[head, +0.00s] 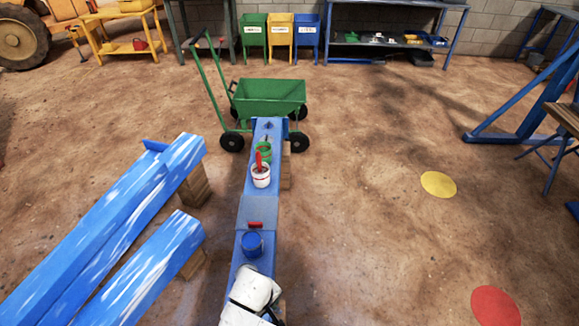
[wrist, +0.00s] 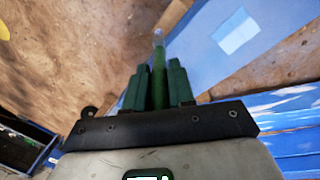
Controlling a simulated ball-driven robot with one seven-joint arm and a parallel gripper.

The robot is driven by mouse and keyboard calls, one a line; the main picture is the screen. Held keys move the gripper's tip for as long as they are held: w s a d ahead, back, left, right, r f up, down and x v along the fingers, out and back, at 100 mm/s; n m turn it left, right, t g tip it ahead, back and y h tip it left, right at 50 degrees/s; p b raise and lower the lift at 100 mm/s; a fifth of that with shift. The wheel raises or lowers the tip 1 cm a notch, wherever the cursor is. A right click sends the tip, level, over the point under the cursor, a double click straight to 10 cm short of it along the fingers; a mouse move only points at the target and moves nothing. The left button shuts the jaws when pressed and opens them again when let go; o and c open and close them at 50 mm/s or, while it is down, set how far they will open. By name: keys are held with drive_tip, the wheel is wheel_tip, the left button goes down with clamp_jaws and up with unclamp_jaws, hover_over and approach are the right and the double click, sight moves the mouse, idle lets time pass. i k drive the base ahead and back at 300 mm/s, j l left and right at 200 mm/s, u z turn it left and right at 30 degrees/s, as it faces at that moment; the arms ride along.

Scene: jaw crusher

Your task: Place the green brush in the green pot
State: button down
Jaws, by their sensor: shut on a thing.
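My gripper (wrist: 158,75) is shut on the green brush (wrist: 159,62) in the wrist view. The brush sits between the two dark green fingers, and its pale tip points away from my wrist. The green pot (head: 264,148) stands on the long blue beam (head: 262,199) in the head view, toward its far end, just behind a white pot. My white arm shows at the bottom of the head view, at the near end of the beam. The fingers and brush cannot be made out there. The green pot cannot be made out in the wrist view.
A small red object (head: 255,225) lies behind the blue pot. A green cart (head: 269,98) stands beyond the beam.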

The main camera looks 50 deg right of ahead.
sight(263, 160)
drive_tip(key=i+l+z, duration=0.25)
drive_tip(key=l+z, duration=0.25)
drive_tip(key=i+l+z, duration=0.25)
drive_tip(key=z, duration=0.25)
drive_tip(key=i+l+z, duration=0.25)
drive_tip(key=z, duration=0.25)
drive_tip(key=i+l+z, duration=0.1)
drive_tip(key=i, duration=0.5)
drive_tip(key=i+l+z, duration=0.1)
drive_tip(key=i, duration=0.45)
drive_tip(key=i+l+u, duration=0.1)
drive_tip(key=i+u, duration=0.15)
drive_tip(key=u, duration=0.15)
drive_tip(key=i+l+u, duration=0.15)
drive_tip(key=u, duration=0.25)
drive_tip(key=i+l+u, duration=0.2)
drive_tip(key=u, duration=0.2)
drive_tip(key=i+l+u, duration=0.25)
drive_tip(key=u, duration=0.15)
